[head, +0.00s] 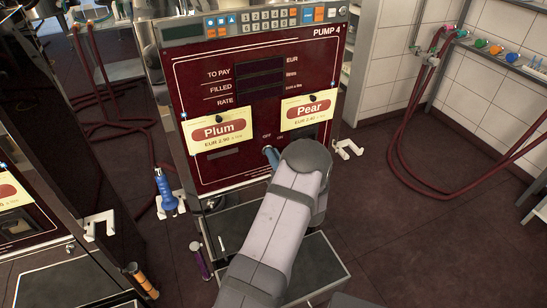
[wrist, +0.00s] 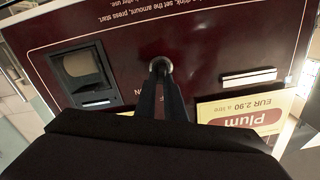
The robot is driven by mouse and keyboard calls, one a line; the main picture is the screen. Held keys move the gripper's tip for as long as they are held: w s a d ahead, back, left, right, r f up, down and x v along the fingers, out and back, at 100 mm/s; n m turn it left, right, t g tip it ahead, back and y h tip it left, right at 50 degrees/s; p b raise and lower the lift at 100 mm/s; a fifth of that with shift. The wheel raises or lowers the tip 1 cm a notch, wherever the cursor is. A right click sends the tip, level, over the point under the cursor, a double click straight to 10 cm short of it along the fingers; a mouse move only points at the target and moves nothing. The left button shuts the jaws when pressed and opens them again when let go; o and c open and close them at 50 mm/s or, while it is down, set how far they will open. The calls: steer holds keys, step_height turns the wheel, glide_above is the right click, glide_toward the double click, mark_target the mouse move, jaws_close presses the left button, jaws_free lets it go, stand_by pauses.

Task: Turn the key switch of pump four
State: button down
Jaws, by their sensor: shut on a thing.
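Pump four (head: 185,95) is a dark red panel, labelled PUMP 4 at its upper right. Its key switch (wrist: 160,66) shows in the wrist view as a round metal piece on the panel, at the tips of my fingers. My gripper (wrist: 160,85) is shut on the key there, with its two dark fingers close together. In the head view my gripper (head: 270,152) is at the lower middle of the panel, just below a small OFF label. My own wrist hides much of that area, and the key's exact angle cannot be told.
A Plum card (head: 222,131) and a Pear card (head: 309,110) hang on the panel above my gripper. A blue nozzle (head: 165,190) hangs at the pump's left. A white hook (head: 348,148) sticks out at its right. The wrist view also shows a slot (wrist: 248,78).

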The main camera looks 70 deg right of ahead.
steer(key=shift+s+d+f+m, duration=0.15)
steer(key=shift+m, duration=1.85)
steer(key=shift+s+d+f+m, duration=0.1)
steer(key=shift+m, duration=1.9)
steer(key=c, duration=1.8)
jaws_free()
steer(key=shift+c, duration=0.2)
steer(key=b+v, duration=0.2)
steer(key=v, duration=0.5)
